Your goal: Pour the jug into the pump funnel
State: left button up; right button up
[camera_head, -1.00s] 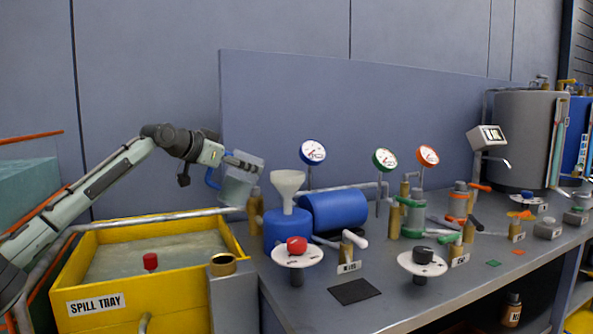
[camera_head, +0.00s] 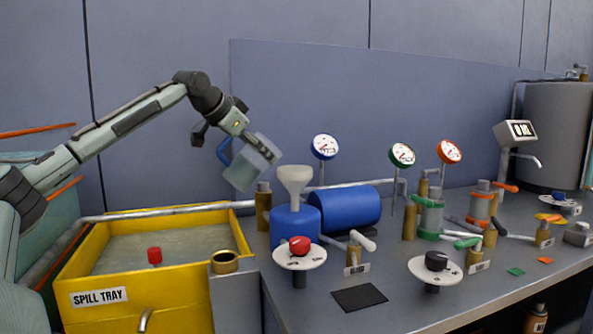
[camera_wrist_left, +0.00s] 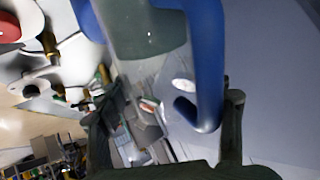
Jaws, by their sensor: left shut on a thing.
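The clear jug (camera_head: 250,162) with a blue handle (camera_head: 223,150) is held in my left gripper (camera_head: 245,136), above and to the left of the funnel. The jug is tilted toward the right, with greyish liquid inside. In the left wrist view the jug (camera_wrist_left: 145,45) and its blue handle (camera_wrist_left: 207,60) fill the top, between the dark fingers of my left gripper (camera_wrist_left: 165,130). The white pump funnel (camera_head: 294,183) stands upright on the blue pump (camera_head: 293,226). I see no stream of liquid. My right gripper is not in view.
A yellow spill tray (camera_head: 140,304) with a red-capped item stands at the left. A blue motor cylinder (camera_head: 345,209), gauges (camera_head: 325,147), a red knob (camera_head: 300,246) and several valves crowd the bench. A dark mat (camera_head: 359,297) lies at the front.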

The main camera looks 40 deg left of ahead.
pick_arm(q)
jog(key=shift+w+r+g, duration=0.25)
jog(key=shift+r+g, duration=0.2)
jog(key=shift+g, duration=0.15)
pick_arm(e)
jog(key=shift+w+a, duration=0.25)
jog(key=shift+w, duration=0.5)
